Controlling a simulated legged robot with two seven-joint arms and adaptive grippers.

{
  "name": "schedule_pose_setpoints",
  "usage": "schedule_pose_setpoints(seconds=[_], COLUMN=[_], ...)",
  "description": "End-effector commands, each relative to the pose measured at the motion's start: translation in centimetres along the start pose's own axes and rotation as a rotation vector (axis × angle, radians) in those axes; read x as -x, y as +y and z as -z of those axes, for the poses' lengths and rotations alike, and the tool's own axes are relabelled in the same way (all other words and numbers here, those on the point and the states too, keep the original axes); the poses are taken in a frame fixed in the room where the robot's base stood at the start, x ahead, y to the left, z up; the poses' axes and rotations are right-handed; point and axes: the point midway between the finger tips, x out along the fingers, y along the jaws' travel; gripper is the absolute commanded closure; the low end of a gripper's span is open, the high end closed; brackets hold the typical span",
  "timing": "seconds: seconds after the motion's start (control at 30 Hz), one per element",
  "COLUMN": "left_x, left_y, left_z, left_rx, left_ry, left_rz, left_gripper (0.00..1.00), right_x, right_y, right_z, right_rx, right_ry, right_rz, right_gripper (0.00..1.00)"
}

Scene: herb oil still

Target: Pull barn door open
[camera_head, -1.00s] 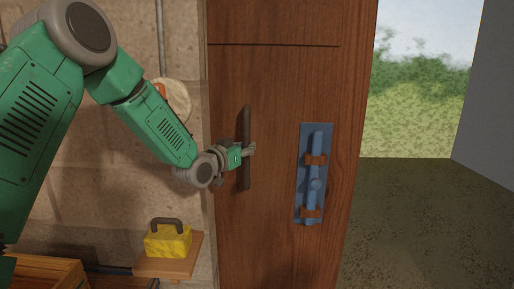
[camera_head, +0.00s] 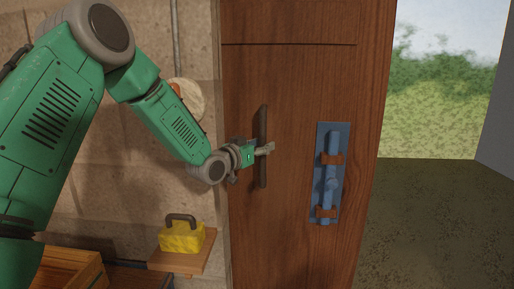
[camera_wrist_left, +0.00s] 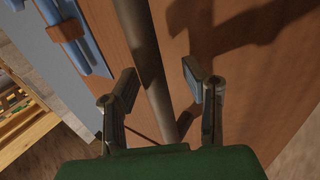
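The brown wooden barn door (camera_head: 290,75) stands upright in the middle of the head view. A dark vertical bar handle (camera_head: 263,175) is on its left part. My left gripper (camera_head: 266,149) is at the handle, about mid-height. In the left wrist view, the two fingers of the gripper (camera_wrist_left: 160,84) are apart, one on each side of the handle bar (camera_wrist_left: 138,35). Gaps show between the fingers and the bar, so the gripper is open around it. My right gripper is not in view.
A blue latch plate (camera_head: 319,140) with brown brackets is on the door, right of the handle. Left of the door, a small shelf (camera_head: 198,262) holds a yellow block (camera_head: 182,238) with a dark grip. Open ground (camera_head: 430,220) lies beyond the door's right edge.

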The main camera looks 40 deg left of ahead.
Motion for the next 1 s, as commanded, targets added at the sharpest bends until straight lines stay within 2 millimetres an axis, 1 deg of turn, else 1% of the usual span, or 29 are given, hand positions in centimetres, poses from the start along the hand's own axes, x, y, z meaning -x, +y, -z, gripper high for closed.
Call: schedule_pose_setpoints(seconds=[0.07,0.17,0.4,0.5,0.6,0.77,1.0], left_x=[0.7,2.3,7.5,9.3,10.7,11.9,12.1], left_y=[-0.1,-0.1,-0.1,-0.1,-0.1,-0.1,-0.1], left_z=[0.1,0.1,0.1,0.1,0.1,0.1,0.0], left_rx=[0.001,0.002,0.003,0.003,0.002,0.002,0.001], left_ry=[0.001,0.001,0.002,0.002,0.004,0.004,0.004], left_rz=[0.001,0.001,0.001,0.001,0.000,0.000,0.000], left_gripper=[0.61,0.61,0.61,0.61,0.61,0.61,0.61], right_x=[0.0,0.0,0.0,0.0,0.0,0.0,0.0], right_y=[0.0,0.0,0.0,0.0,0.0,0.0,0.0], right_z=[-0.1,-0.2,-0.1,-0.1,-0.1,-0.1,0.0], right_rx=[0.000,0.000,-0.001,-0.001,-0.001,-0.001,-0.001], right_ry=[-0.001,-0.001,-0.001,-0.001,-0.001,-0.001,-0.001], right_rz=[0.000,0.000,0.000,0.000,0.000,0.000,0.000], right_gripper=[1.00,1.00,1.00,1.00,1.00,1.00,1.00])
